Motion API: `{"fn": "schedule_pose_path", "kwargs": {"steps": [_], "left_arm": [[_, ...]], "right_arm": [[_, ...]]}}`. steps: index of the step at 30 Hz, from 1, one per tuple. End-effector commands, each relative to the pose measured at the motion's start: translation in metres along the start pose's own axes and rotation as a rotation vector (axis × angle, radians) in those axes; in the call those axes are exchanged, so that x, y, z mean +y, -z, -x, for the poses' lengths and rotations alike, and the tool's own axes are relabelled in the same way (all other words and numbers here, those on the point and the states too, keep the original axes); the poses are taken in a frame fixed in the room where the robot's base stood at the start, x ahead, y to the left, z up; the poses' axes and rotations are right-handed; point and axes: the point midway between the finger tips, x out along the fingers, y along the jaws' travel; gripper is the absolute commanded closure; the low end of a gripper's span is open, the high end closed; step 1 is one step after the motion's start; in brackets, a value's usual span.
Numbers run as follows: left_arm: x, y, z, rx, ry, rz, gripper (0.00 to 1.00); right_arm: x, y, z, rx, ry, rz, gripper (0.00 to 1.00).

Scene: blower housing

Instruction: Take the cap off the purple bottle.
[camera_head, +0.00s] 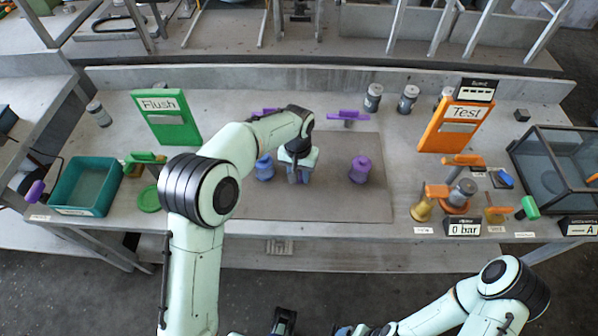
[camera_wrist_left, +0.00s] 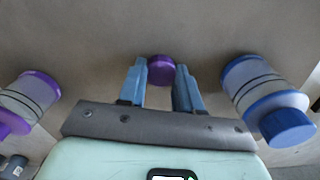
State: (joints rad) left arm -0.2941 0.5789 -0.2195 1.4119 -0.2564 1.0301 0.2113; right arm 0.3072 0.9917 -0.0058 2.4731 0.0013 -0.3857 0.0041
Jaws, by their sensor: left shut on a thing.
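The purple bottle (camera_head: 360,170) stands on the grey mat, right of my left gripper in the head view. In the left wrist view the purple bottle (camera_wrist_left: 30,95) is at the left edge, partly cut off; I cannot tell clearly what its top looks like. My left gripper (camera_head: 298,178) is over the mat between the purple bottle and a blue bottle. In the left wrist view its fingers (camera_wrist_left: 161,82) are shut on a small round purple piece (camera_wrist_left: 160,68) that looks like a cap. My right gripper is barely in view at the bottom edge, too cut off to judge.
The blue bottle (camera_head: 265,168) stands left of my left gripper, and its blue cap (camera_wrist_left: 287,127) shows in the wrist view. A teal tray (camera_head: 62,210) is at the left. An orange Test board (camera_head: 455,127) and valves are at the right. The front of the mat (camera_head: 320,207) is clear.

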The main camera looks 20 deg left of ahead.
Motion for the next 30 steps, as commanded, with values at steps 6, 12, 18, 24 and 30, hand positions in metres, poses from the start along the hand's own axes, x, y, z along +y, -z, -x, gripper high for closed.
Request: {"fn": "schedule_pose_path", "kwargs": {"steps": [6, 12, 18, 24, 30], "left_arm": [[0.000, -0.002, -0.013, -0.009, 0.001, 0.000, 1.00], [-0.001, -0.003, -0.015, -0.012, 0.003, 0.001, 0.41], [-0.004, -0.003, -0.016, -0.013, 0.007, 0.003, 0.41], [-0.005, -0.003, -0.016, -0.012, 0.009, 0.003, 0.41], [-0.005, -0.002, -0.008, -0.011, 0.010, 0.002, 0.41]], "right_arm": [[0.001, 0.000, -0.003, -0.001, 0.000, 0.000, 0.15], [0.001, 0.000, -0.003, -0.001, 0.000, 0.000, 0.15], [0.001, 0.000, -0.003, -0.001, 0.000, -0.001, 0.15], [0.001, 0.000, -0.004, -0.001, 0.000, 0.000, 0.15], [0.000, 0.000, 0.000, 0.000, 0.000, 0.000, 0.15]]}}
